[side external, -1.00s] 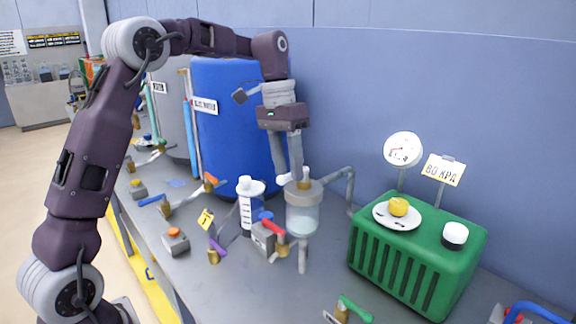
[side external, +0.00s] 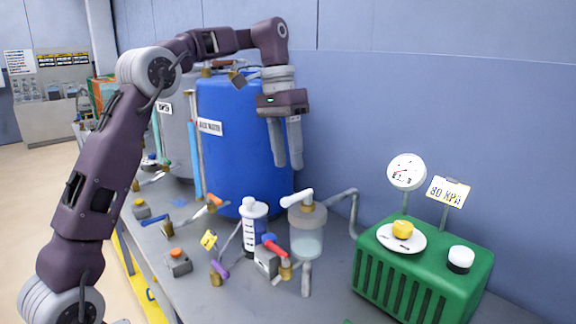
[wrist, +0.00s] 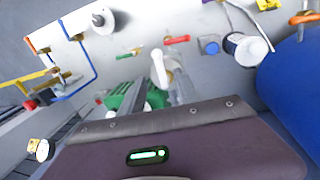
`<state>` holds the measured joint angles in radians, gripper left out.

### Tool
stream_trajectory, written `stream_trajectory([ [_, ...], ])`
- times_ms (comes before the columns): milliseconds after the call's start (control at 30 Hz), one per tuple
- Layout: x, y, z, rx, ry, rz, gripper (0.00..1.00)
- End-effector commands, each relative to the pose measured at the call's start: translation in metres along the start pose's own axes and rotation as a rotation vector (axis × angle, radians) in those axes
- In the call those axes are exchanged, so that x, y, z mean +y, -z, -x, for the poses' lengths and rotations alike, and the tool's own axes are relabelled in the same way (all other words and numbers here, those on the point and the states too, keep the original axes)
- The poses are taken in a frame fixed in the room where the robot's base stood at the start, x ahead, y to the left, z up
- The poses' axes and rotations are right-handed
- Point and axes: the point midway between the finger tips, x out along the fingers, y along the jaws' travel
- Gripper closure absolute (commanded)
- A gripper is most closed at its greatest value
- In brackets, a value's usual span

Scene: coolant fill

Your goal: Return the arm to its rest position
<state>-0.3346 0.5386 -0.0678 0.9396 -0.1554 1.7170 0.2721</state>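My gripper (side external: 288,165) hangs in the air in front of the blue barrel (side external: 236,135), its two grey fingers pointing down. The fingers are apart with nothing between them. The clear filling vessel (side external: 306,238) stands below and to the right, with a white handle (side external: 297,196) on its top. A clear gap separates the fingertips from this handle. My arm is bent high over the bench.
The grey bench carries a white graduated bottle (side external: 252,230), a red-handled valve (side external: 275,250) and a green ribbed box (side external: 420,275) with a gauge (side external: 406,172). A sign reading 80 KPA (side external: 447,192) stands beside the gauge. The wall is close behind.

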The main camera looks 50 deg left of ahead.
Motion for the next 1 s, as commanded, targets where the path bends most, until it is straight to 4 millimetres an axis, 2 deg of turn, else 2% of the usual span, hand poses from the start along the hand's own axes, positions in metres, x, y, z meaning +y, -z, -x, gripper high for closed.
stream_trajectory([
  [167,0.001,-0.001,0.001,0.002,0.002,-0.001,0.61],
  [267,0.018,-0.019,0.011,0.034,0.032,-0.004,0.61],
  [367,0.049,-0.067,0.022,0.115,0.093,-0.004,0.61],
  [467,0.072,-0.131,0.015,0.220,0.150,-0.005,0.61],
  [500,0.077,-0.157,0.008,0.264,0.167,-0.008,0.61],
  [600,0.082,-0.215,-0.021,0.362,0.191,-0.017,0.61],
  [700,0.080,-0.253,-0.050,0.437,0.197,-0.026,0.61],
  [833,0.077,-0.277,-0.074,0.484,0.196,-0.033,0.61],
  [1000,0.076,-0.280,-0.078,0.491,0.195,-0.033,0.61],
])
